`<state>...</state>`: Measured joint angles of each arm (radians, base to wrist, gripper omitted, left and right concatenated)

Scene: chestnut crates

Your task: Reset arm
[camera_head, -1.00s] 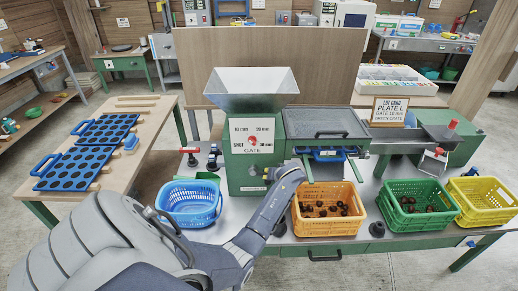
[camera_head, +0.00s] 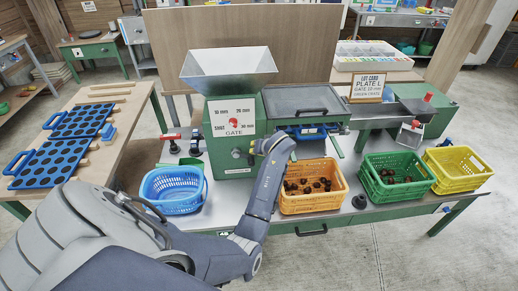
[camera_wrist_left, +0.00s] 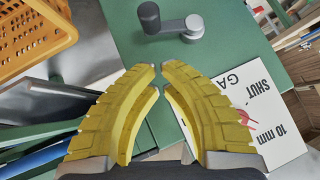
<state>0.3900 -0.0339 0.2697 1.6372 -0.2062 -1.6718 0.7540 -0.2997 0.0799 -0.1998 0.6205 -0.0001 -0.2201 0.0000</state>
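My left arm comes in from the bottom left. Its wrist end (camera_head: 274,147) is at the front of the green sorting machine (camera_head: 230,160), right of the gate panel (camera_head: 232,118). In the left wrist view the yellow fingers of my left gripper (camera_wrist_left: 158,68) have their tips close together, with a narrow gap and nothing between them. A grey crank handle (camera_wrist_left: 172,24) on the green machine face lies just beyond the tips, apart from them. My right gripper is not in view.
A blue basket (camera_head: 148,188), an orange crate (camera_head: 312,202), a green crate (camera_head: 398,190) and a yellow crate (camera_head: 458,183) line the bench front. The orange and green crates hold chestnuts. Blue hole plates (camera_head: 50,160) lie on the left table. A lot card (camera_head: 367,87) stands at the back.

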